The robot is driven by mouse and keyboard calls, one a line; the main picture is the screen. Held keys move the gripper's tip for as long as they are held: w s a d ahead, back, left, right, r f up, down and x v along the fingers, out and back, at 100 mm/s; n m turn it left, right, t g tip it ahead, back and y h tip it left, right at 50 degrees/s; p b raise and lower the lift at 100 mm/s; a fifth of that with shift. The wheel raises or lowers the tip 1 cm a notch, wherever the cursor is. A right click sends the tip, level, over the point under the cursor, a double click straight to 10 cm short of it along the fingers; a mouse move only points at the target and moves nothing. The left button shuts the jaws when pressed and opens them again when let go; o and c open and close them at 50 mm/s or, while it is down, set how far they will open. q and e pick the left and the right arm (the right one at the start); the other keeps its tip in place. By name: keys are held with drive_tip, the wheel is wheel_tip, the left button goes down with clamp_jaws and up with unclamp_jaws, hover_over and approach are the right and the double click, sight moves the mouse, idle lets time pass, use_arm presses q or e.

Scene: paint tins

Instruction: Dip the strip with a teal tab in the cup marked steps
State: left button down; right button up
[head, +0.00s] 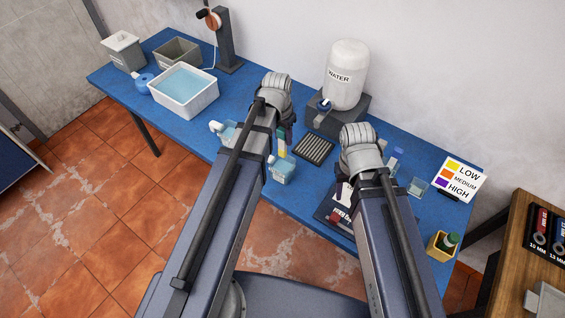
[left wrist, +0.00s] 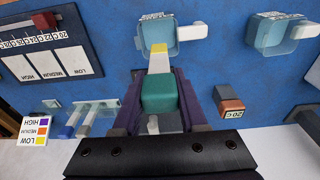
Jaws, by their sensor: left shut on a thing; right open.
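My left gripper (left wrist: 160,108) is shut on the strip's teal tab (left wrist: 161,93). The strip (left wrist: 153,66) is pale with a yellow end and points away from the fingers. In the left wrist view the yellow end overlaps the near rim of a clear blue cup (left wrist: 186,33) with a white handle; I cannot tell whether it is inside. This cup also shows in the head view (head: 282,174), below the left gripper (head: 281,143). A second similar cup (head: 222,131) stands to the left. Cup markings are unreadable here. My right gripper (head: 343,192) is open, mostly hidden by its arm.
A ribbed dark rack (head: 314,149) lies between the arms. A water tank (head: 345,76) stands behind. A white basin (head: 184,90) is at left. A colour card (head: 460,179) is at right. An orange and grey block (left wrist: 230,102) lies near the gripper.

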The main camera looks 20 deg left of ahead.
idle(0.6)
use_arm(q)
wheel_tip(320, 180, up, 4)
drive_tip(key=p, duration=0.4)
drive_tip(key=shift+r, duration=0.1)
drive_tip(key=shift+f, duration=0.2)
